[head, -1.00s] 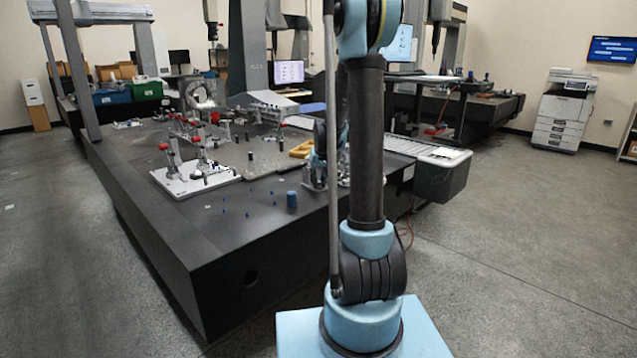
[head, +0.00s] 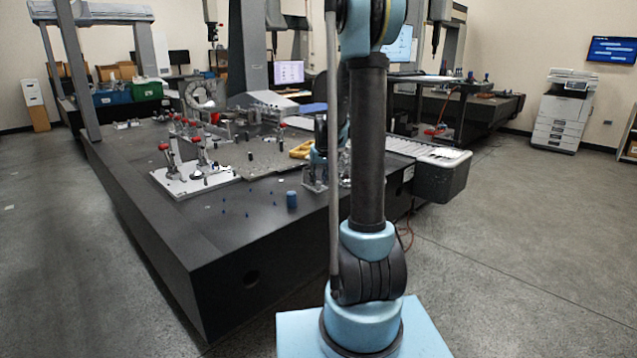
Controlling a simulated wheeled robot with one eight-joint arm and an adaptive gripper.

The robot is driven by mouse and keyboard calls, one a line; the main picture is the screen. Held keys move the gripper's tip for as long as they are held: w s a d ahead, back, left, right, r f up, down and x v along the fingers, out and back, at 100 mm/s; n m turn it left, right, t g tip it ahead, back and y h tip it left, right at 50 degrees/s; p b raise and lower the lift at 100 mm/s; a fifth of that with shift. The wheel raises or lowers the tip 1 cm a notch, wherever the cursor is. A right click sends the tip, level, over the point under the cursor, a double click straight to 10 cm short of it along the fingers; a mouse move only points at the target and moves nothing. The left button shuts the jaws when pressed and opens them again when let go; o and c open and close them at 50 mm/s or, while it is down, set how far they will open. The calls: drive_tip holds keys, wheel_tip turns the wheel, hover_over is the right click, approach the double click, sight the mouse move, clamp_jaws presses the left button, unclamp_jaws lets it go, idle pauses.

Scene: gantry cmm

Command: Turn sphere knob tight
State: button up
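The far end of my arm (head: 320,150) shows in part behind my upright arm link, low over the right side of the black granite table (head: 215,255). Its fingers are too small and too covered to read, so I cannot tell whether my gripper is open or shut. Small metal fixtures (head: 314,179) stand on the table just below it, partly behind my arm. I cannot make out a sphere knob for certain. It may be hidden by my arm or too small to see.
A white plate with red-handled clamps (head: 195,181) stands left on the table. A blue cylinder (head: 292,200) and several tiny blue pieces lie near the front edge. A yellow part (head: 301,150) lies behind. A grey bin (head: 443,178) hangs at the right. The floor left is clear.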

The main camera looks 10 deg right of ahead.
drive_tip(key=v, duration=1)
